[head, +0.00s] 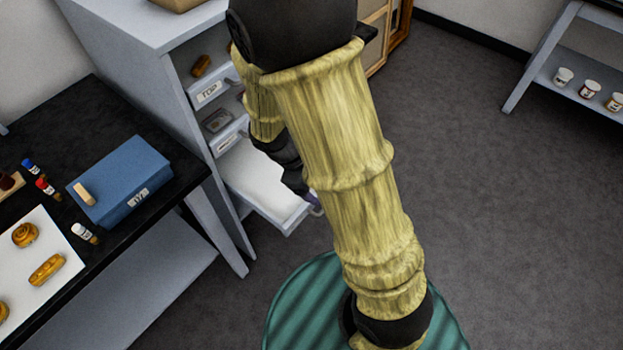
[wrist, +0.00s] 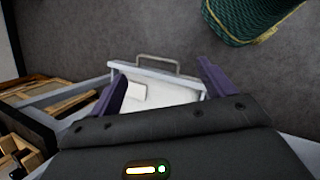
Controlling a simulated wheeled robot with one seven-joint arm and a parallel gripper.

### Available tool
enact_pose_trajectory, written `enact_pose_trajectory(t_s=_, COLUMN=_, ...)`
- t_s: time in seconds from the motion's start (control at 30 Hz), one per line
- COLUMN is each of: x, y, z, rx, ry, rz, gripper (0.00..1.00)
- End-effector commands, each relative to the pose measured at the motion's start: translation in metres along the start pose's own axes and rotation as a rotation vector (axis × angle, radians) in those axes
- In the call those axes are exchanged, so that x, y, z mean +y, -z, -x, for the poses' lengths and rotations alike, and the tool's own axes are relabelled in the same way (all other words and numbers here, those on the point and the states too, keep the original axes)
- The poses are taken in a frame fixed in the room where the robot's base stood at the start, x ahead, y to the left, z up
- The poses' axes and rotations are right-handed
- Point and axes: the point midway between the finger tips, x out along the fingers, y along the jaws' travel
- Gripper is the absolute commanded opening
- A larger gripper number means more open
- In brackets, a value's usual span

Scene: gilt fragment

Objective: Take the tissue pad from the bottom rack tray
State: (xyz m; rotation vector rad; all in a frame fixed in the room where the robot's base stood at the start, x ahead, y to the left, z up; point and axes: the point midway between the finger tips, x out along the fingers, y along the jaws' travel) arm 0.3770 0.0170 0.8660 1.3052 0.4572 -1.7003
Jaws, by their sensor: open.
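The bottom rack tray (head: 262,182) is pulled out of the grey rack, and its pale floor shows in the head view. In the wrist view the tray's front wall (wrist: 190,83) and metal handle lie beyond my fingers. A small whitish block, which looks like the tissue pad (wrist: 135,94), lies in the tray close to my left-hand finger. My gripper (wrist: 163,70) is open, its two purple fingers spread over the tray, with nothing between them. In the head view my arm covers part of the tray, and the pad does not show.
Above it are a middle tray (head: 228,138) with a grey item and a tray labelled TOP (head: 208,92) with a brown fragment. A black table (head: 110,258) at left holds a blue box (head: 122,178), bottles and gilt pieces. The floor (head: 480,220) at right is clear.

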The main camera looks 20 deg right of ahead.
Motion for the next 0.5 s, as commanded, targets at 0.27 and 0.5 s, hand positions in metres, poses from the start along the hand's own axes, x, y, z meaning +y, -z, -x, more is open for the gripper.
enact_pose_trajectory(t_s=0.27, x=0.002, y=0.088, z=-0.087, rx=-0.299, ry=-0.331, rz=0.57, gripper=0.82)
enact_pose_trajectory(t_s=0.5, x=0.004, y=0.164, z=-0.108, rx=-0.513, ry=-0.632, rz=0.925, gripper=0.82)
